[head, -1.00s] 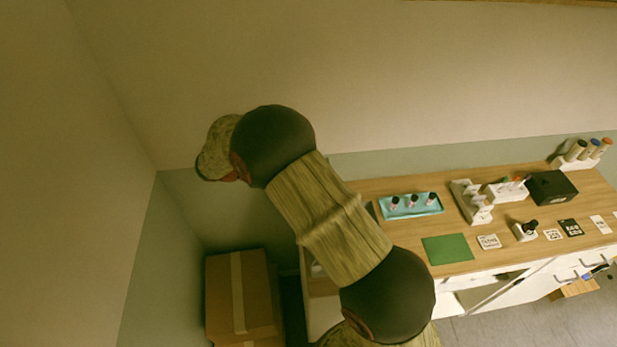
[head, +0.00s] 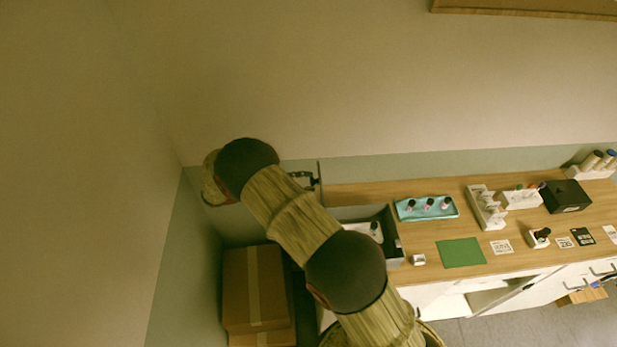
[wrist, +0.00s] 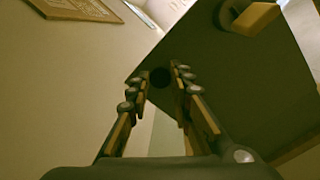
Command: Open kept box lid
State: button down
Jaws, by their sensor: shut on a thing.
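The grey box (head: 393,243) stands on the left end of the wooden counter, partly hidden behind my arm. Its lid (head: 320,175) stands up nearly edge-on at the box's left side, and the inside shows a white holder with a dark-capped bottle (head: 375,229). My gripper (head: 312,181) is at the lid's left face, mostly hidden by my arm. In the wrist view the lid is a large dark panel (wrist: 225,90). My gripper (wrist: 155,84) has its fingers on either side of a round black knob (wrist: 160,77) on that panel and is shut on it.
A teal tray (head: 452,213) with several small bottles, white racks (head: 483,212), a black box (head: 566,197) and a green mat (head: 461,252) lie to the right. A small white item (head: 418,260) is by the box. Cardboard boxes (head: 250,285) stand on the floor at left.

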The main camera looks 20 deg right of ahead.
jog(key=shift+a+f, duration=0.2)
dwell(0.4)
jog(key=c, duration=1.6)
grip_release()
jog(key=shift+c, duration=0.2)
jog(key=shift+o, duration=0.3)
jog(key=shift+d, duration=0.1)
